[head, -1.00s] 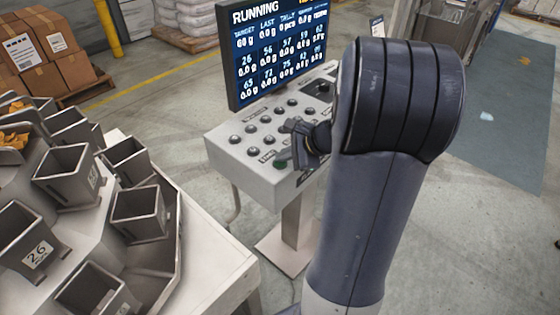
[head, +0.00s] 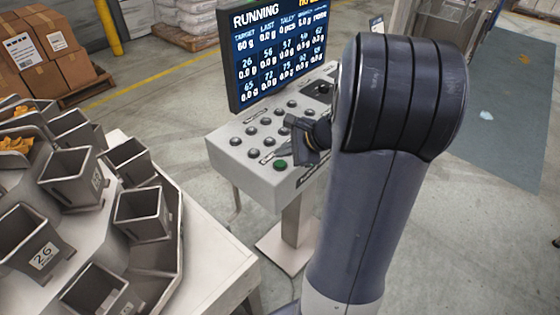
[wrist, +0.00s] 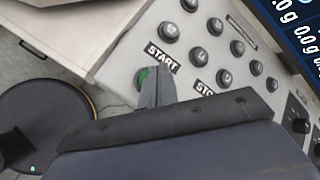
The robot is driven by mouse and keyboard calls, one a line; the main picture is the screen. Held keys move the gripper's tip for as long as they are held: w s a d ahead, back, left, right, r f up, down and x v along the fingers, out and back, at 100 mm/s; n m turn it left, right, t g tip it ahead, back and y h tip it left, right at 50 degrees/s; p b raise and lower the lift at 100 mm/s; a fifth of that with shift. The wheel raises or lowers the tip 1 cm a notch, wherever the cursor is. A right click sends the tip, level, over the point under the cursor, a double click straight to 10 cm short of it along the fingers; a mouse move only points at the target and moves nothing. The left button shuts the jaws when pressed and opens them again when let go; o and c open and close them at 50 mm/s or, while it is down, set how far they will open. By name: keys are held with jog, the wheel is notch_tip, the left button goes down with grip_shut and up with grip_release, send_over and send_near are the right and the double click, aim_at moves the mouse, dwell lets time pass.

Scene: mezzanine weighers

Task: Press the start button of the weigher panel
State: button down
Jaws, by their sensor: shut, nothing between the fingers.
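The weigher panel (head: 240,172) is a light grey sloped console with rows of dark round buttons and a screen above it. The green start button (head: 281,164) sits near its front edge and is in clear view from the head. In the wrist view the green button (wrist: 142,78) is partly covered by my fingers, beside the printed word START. My gripper (head: 300,135) is shut and empty, just above the panel and to the right of the green button. In the wrist view its fingers (wrist: 155,80) overlap the button's right side; the gap in depth is hard to judge.
The screen (head: 272,50) reads RUNNING. A STOP label (wrist: 203,88) and other buttons lie close to the fingers. The weigher with several metal buckets (head: 70,170) stands at the left. Cardboard boxes (head: 50,55) are stacked behind. Open floor lies to the right.

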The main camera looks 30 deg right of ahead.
aim_at(283, 164)
jog(key=shift+r+p, duration=1.55)
jog(key=shift+r, duration=0.7)
jog(key=shift+a+f, duration=0.1)
jog(key=shift+f, duration=0.05)
